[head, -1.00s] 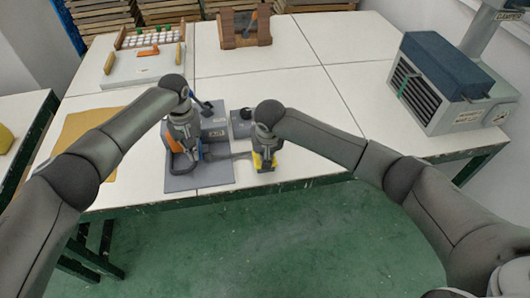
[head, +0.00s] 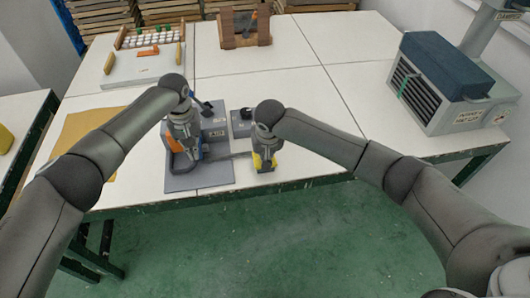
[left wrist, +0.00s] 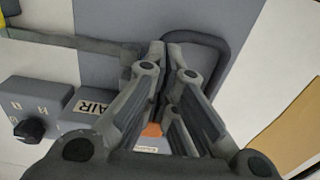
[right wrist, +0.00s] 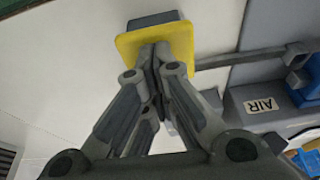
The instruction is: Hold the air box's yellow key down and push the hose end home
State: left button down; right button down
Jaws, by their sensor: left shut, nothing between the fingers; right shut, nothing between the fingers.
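The air box (head: 214,122) is grey, with an AIR label (right wrist: 262,105), and stands on a grey board (head: 208,181). Its yellow key (right wrist: 180,42) is a flat yellow plate at the end of a grey bar; it also shows in the head view (head: 258,165). My right gripper (right wrist: 155,48) is shut and empty, its fingertips over the plate and apparently touching it. My left gripper (left wrist: 166,48) is shut and empty, its fingertips beside the dark hose (left wrist: 222,55), which loops to the right of them. The hose end and its socket are hidden behind my fingers.
A black knob (left wrist: 30,130) sits on a small grey box beside the AIR label. A tan sheet (head: 85,135) lies left of the board. A large grey vented unit (head: 440,85) stands at the right. The middle of the white table behind is clear.

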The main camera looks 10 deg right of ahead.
pick_arm(q)
jog(key=shift+s, duration=0.9)
pick_arm(e)
jog(key=shift+f, duration=0.1)
pick_arm(q)
notch_tip(320, 180, up, 9)
jog(key=shift+r, duration=0.1)
